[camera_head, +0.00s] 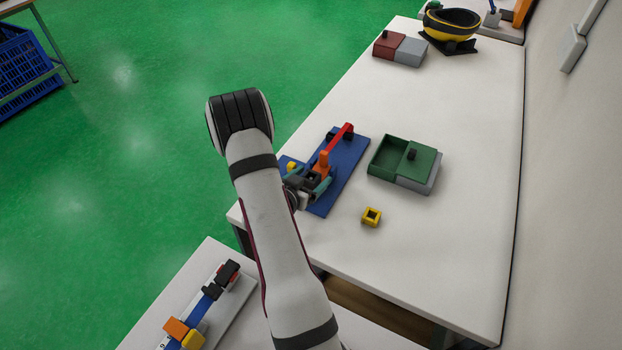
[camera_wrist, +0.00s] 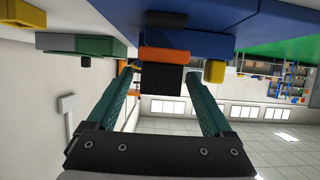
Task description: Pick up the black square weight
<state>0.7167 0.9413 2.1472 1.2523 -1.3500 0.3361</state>
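The black square weight (camera_wrist: 161,80) shows in the wrist view below an orange part (camera_wrist: 167,54) of the drop tower. My gripper (camera_wrist: 160,75) is open, with one teal finger on each side of the weight and a visible gap at each side. In the head view my gripper (camera_head: 309,183) is low over the blue base (camera_head: 347,165), beside the orange post (camera_head: 322,163) with its red arm (camera_head: 337,137). A small black square part (camera_head: 313,177) shows between the fingers there. How deep the weight sits between the fingertips I cannot tell.
A green box with its lid partly aside (camera_head: 405,160) stands right of the tower. A hollow yellow block (camera_head: 371,217) lies on the white table (camera_head: 450,230) near it. A yellow knob (camera_head: 291,166) is left of the post.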

